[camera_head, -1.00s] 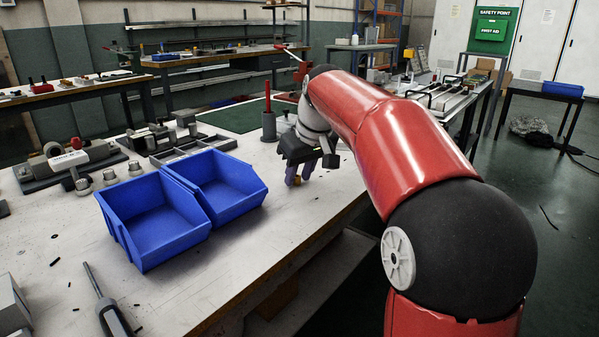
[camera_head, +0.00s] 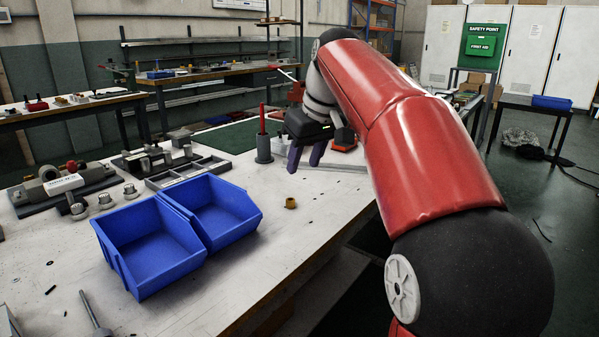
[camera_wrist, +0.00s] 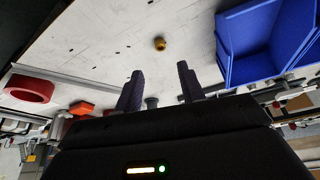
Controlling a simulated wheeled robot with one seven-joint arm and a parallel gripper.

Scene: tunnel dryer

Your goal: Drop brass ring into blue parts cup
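The brass ring (camera_head: 290,202) lies alone on the white bench top, to the right of the blue bins. It also shows in the wrist view (camera_wrist: 160,44), beyond the fingertips. Two blue open bins stand side by side, the left one (camera_head: 150,245) and the right one (camera_head: 215,210); both look empty inside. The wrist view shows blue bin walls (camera_wrist: 230,50) at upper right. My gripper (camera_head: 304,168) is open, with its purple fingers apart and nothing between them. It hangs above the bench, behind the ring and clear of it.
A grey holder with a red rod (camera_head: 264,148) stands left of my gripper. A grey divided tray (camera_head: 188,172) and metal fixtures lie behind the bins. A red ring-shaped part (camera_wrist: 30,88) shows in the wrist view. The bench right of the bins is mostly bare.

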